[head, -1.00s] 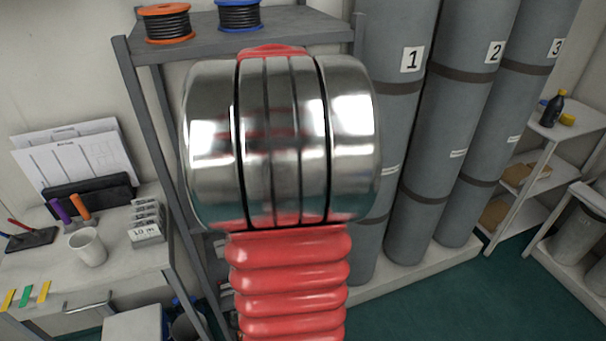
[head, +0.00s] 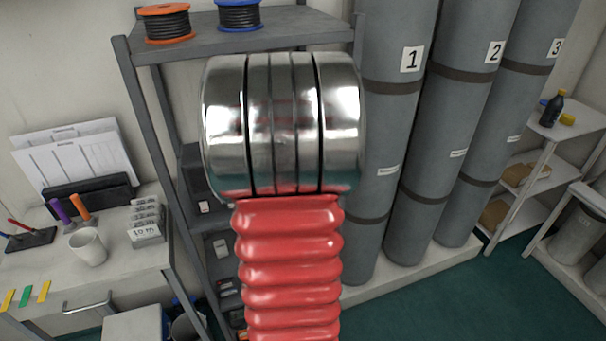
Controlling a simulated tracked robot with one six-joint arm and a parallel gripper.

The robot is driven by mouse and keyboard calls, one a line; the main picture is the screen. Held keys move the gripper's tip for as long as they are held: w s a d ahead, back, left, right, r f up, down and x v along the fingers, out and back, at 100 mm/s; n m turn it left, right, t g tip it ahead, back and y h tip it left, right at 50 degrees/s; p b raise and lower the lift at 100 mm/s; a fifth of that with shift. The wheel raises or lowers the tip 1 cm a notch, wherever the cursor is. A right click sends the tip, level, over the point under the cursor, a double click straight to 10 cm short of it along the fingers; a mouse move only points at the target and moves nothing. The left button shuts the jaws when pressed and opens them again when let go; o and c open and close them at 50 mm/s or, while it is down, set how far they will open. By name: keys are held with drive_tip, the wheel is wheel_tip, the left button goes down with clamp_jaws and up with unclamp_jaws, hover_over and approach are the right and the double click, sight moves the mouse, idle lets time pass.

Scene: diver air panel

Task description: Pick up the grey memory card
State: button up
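I cannot make out a grey memory card in the head view. My own arm, a shiny metal joint above a ribbed red sleeve, fills the middle of the view and hides much of the shelf rack (head: 240,45) behind it. My gripper does not show, so I cannot see where it is or what it holds. Small items sit on the rack's lower shelves, one with a pale label (head: 204,207), too small to identify.
At left, a desk (head: 120,262) bears a white mug (head: 88,248), pens, papers (head: 75,160), a grey labelled stack (head: 147,222) and coloured strips (head: 26,297). Tall grey cylinders (head: 400,150) stand at right, near a white shelf (head: 540,150). Green floor (head: 430,300) is clear.

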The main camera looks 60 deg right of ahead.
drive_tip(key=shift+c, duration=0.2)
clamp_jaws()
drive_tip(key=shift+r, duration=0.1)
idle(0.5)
